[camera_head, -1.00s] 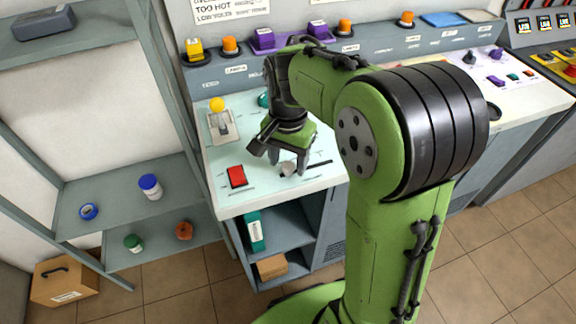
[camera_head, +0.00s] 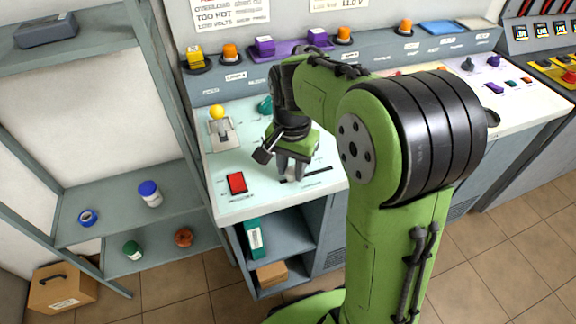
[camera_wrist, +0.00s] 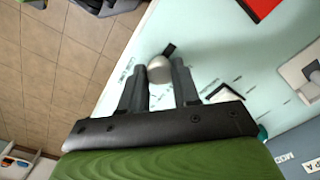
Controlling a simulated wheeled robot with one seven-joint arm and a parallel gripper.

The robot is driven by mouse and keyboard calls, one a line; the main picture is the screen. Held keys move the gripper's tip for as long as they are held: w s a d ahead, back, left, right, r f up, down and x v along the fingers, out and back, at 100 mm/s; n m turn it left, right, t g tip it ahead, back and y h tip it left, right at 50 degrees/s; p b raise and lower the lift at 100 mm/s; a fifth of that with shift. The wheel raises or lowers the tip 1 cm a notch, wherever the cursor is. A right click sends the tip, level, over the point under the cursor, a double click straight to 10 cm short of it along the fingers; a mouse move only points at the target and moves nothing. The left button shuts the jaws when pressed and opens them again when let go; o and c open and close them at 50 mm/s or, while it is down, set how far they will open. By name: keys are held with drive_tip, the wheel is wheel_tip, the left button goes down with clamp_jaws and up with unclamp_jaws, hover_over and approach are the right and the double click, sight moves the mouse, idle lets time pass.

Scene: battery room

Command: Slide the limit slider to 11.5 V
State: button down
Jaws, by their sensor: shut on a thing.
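The limit slider's silver knob (camera_wrist: 160,69) sits between the fingertips of my gripper (camera_wrist: 160,82) in the wrist view, and the gripper is shut on it. A black slot (camera_wrist: 169,49) shows beyond the knob, and a dark stretch shows on the other side behind the right finger. In the head view my gripper (camera_head: 291,170) points down onto the pale green console top, with its fingers hiding the knob. The slot (camera_head: 318,172) shows as a dark line to the right of the fingers. I cannot read its scale marks.
A red rocker switch (camera_head: 236,183) lies left of my gripper, near the console's front edge. A yellow-knobbed lever (camera_head: 217,115) stands behind it. Lamps line the back ledge. A wall sign (camera_head: 350,4) partly shows "11.0 V". A shelf rack (camera_head: 75,205) stands at the left.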

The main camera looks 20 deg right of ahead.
drive_tip(key=d+p, duration=0.1)
drive_tip(key=d, duration=0.7)
drive_tip(key=shift+d+p, duration=0.25)
drive_tip(key=shift+p, duration=0.05)
drive_tip(key=c, duration=0.8)
unclamp_jaws()
drive_tip(key=shift+d, duration=0.2)
drive_tip(key=shift+a, duration=0.1)
wheel_tip(320, 180, up, 16)
drive_tip(key=p, duration=0.6)
drive_tip(key=shift+f, duration=0.1)
